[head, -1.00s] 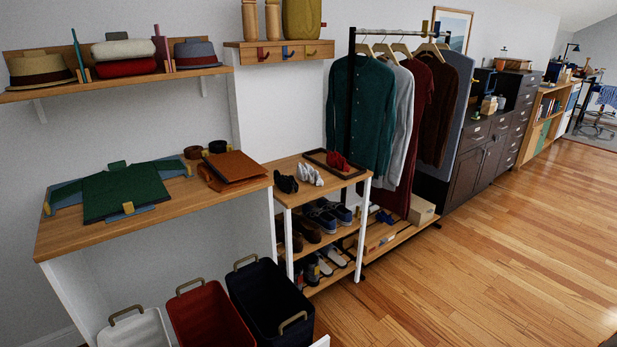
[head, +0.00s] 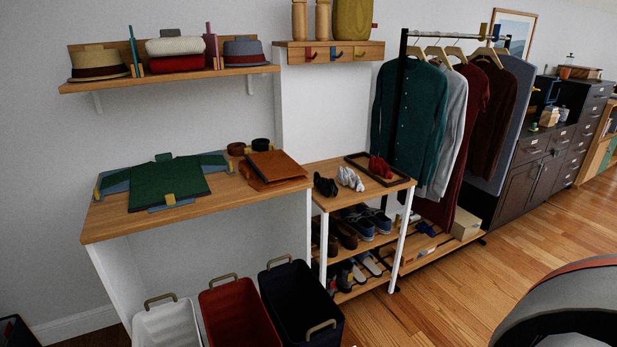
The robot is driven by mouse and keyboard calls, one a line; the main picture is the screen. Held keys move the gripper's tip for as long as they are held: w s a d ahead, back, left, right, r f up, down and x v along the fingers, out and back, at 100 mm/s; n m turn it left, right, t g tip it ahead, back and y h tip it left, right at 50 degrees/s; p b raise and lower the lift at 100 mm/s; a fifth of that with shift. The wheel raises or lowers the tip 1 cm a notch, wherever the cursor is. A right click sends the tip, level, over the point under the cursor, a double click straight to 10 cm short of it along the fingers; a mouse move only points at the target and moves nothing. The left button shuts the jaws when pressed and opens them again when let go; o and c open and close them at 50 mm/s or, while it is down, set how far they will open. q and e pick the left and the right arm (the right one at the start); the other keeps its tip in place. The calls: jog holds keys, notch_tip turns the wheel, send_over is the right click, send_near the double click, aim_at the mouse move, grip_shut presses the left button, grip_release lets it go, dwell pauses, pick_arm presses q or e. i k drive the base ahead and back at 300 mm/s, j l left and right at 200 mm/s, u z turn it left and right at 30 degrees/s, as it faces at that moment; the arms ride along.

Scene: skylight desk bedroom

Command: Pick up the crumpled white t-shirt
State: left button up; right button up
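No crumpled white t-shirt can be made out in the head view. A white bin (head: 168,325) stands at the bottom, left of a red bin (head: 236,312) and a dark navy bin (head: 292,300); the white bin's inside is mostly cut off by the frame edge. A folded white item (head: 175,46) lies on top of a folded red one on the wall shelf. Neither of my grippers is in view.
A wooden table (head: 100,228) holds a green garment on a folding board (head: 166,184). A shoe rack (head: 330,206) and a clothes rail (head: 403,90) stand to its right. Open wooden floor (head: 440,295) lies in front of the rail.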

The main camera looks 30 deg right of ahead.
aim_at(347, 176)
jog(key=l+u, duration=0.25)
jog(key=l, duration=0.2)
jog(key=l+u, duration=0.3)
jog(key=l, duration=0.2)
jog(key=l+u, duration=0.1)
jog(key=l, duration=0.4)
jog(key=k+l, duration=0.1)
jog(key=l, duration=0.4)
jog(key=k+l+u, duration=0.15)
jog(key=l, duration=0.8)
jog(key=k+u, duration=0.05)
